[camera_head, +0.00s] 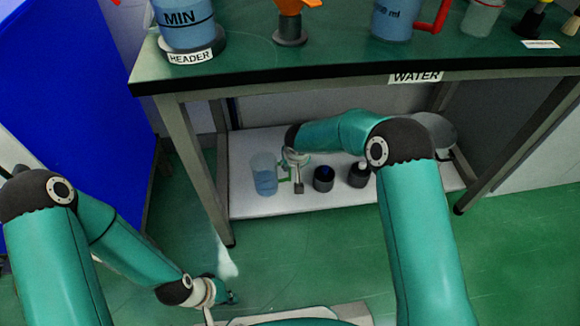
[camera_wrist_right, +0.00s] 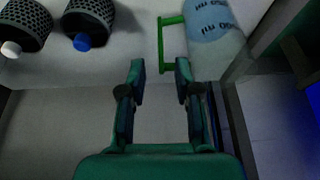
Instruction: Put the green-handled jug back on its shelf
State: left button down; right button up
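The green-handled jug (camera_head: 265,178) is clear with blue liquid and stands upright on the white lower shelf (camera_head: 243,206), at its left end. Its green handle (camera_head: 284,174) faces right, toward my right gripper (camera_head: 298,186). In the right wrist view, the jug (camera_wrist_right: 212,38) is at the upper right. My right gripper (camera_wrist_right: 160,68) is open, and the handle's upright bar (camera_wrist_right: 161,44) appears between and just beyond its fingertips; I cannot tell if they touch. My left gripper (camera_head: 230,297) is low over the green floor, away from the jug, too small to read.
Two dark holders, one with a blue top (camera_head: 324,178) and one with a white top (camera_head: 358,175), stand right of the jug. The green tabletop (camera_head: 340,55) hangs over the shelf, with a grey leg (camera_head: 205,175) at left. A round grey object (camera_head: 437,130) is at right.

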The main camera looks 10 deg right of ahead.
jog(key=s+d+f+g+y, duration=0.1)
jog(key=s+f, duration=0.2)
jog(key=s, duration=0.8)
jog(key=s+d+f+m+g+y, duration=0.1)
jog(key=s+f, duration=0.2)
jog(key=s, duration=0.8)
jog(key=s+d+f+m+g+y, duration=0.1)
jog(key=s+f, duration=0.2)
jog(key=s, duration=0.8)
jog(key=shift+s+d+f+g+y, duration=0.2)
jog(key=shift+s+g+y, duration=0.1)
jog(key=shift+g+y, duration=0.1)
notch_tip(320, 180, up, 41)
jog(key=p, duration=4.1)
jog(key=shift+r, duration=0.1)
